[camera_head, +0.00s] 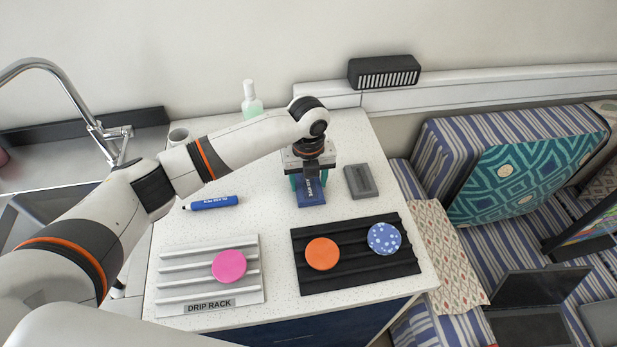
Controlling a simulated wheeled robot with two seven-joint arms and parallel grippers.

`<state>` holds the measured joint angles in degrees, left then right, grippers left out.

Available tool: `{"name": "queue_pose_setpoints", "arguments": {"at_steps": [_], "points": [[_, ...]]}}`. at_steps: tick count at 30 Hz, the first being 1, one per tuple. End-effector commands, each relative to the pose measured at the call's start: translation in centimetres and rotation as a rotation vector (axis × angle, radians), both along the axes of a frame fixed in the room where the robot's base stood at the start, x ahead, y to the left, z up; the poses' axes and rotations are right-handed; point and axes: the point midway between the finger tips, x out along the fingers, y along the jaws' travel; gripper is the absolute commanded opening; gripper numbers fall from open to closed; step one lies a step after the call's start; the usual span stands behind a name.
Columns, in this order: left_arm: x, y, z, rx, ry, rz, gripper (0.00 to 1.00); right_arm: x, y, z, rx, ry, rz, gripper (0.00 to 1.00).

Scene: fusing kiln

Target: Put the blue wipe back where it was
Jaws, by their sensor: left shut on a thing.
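The blue wipe (312,194) is a blue block-like piece with small lettering, in the middle of the counter toward the back. My left gripper (311,176) points down over it and is shut on its upper part. The gripper and wrist hide part of it, and I cannot tell whether its lower end touches the counter. A teal thing (295,181) shows partly behind the gripper. My right gripper is not in view.
A grey block (360,181) lies close right of the gripper. A blue pen (214,203) lies left. In front are a drip rack (208,300) with a pink disc (229,265) and a black ridged rack (345,281) with orange (322,253) and spotted blue (384,238) discs. A bottle (251,101) stands behind.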

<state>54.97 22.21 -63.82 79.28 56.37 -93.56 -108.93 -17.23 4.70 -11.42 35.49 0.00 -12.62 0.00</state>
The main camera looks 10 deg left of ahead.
Motion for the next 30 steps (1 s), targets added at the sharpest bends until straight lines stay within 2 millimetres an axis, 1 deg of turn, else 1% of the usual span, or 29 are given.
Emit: {"name": "queue_pose_setpoints", "arguments": {"at_steps": [1,2,3,5,13,17,20,30], "points": [[0.0,0.0,-0.2,0.001,0.001,0.000,0.28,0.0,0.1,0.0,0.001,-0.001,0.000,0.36],[0.0,0.0,-0.2,0.000,0.000,0.000,0.63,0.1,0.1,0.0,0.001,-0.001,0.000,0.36],[0.0,0.0,-0.1,0.000,0.000,0.000,0.69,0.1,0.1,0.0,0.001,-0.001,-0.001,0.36],[0.0,0.0,-0.1,0.000,0.000,0.000,0.79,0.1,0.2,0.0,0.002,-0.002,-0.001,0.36],[0.0,0.0,-0.1,0.000,0.000,0.000,0.80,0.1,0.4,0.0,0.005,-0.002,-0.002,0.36],[0.0,0.0,0.6,-0.001,-0.002,0.000,0.80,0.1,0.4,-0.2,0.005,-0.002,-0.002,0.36],[0.1,0.0,2.1,-0.003,-0.004,-0.001,0.80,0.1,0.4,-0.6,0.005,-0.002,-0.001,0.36],[0.1,0.0,9.2,-0.002,-0.004,-0.001,0.80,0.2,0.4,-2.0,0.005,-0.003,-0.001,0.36]]}}
